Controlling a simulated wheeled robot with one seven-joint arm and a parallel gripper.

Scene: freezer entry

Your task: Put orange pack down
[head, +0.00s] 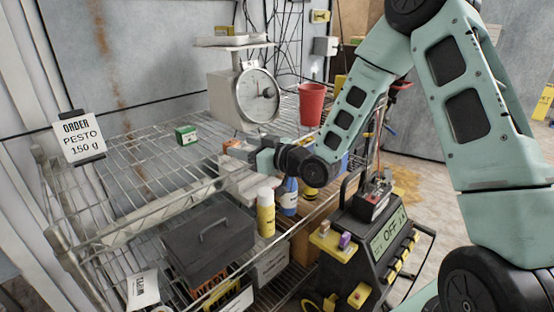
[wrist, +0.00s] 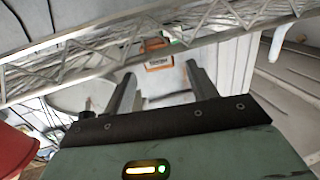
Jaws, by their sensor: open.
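The orange pack (wrist: 158,62) has a pale label and shows in the wrist view just past the tips of my fingers, in line with the gap between them. In the head view a small orange part of the pack (head: 231,143) shows beside my gripper (head: 240,150), near the front of the upper wire shelf; the arm's end hides much of that spot. My gripper is open, with two grey fingers apart in the wrist view (wrist: 162,78). I cannot tell whether the pack touches a fingertip.
A green pack (head: 186,134) stands on the upper wire shelf (head: 130,165). A dial scale (head: 243,95) and a red cup (head: 312,104) stand behind my gripper. Bottles (head: 266,212) and a dark case (head: 208,243) sit below. The shelf's left part is bare.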

